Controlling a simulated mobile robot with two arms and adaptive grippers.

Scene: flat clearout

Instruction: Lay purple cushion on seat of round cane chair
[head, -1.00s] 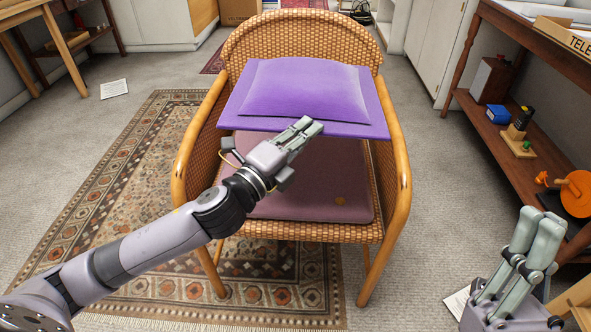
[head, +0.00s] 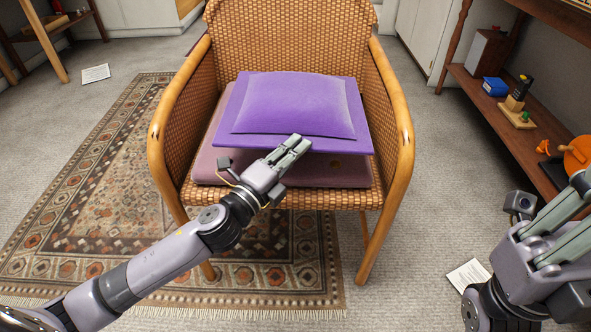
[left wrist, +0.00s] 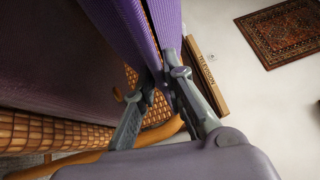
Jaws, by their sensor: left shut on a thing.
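The purple cushion (head: 297,105) is over the seat of the round cane chair (head: 285,40), flat with a raised middle and a thin flange. My left gripper (head: 298,143) is shut on its front edge. In the left wrist view the fingers (left wrist: 155,95) pinch the cushion's flange (left wrist: 140,30). A mauve seat pad (head: 205,165) lies on the chair under the cushion. A gap shows between the pad and the held edge; whether the back edge touches is hidden. My right gripper (head: 570,225) is at the lower right, away from the chair, its fingertips partly out of frame.
A patterned rug (head: 110,190) lies under and left of the chair. A wooden shelf (head: 480,110) on the right holds a blue box (head: 495,87) and an orange item (head: 577,155). Paper sheets lie on the floor (head: 96,73) and near my right gripper (head: 468,275).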

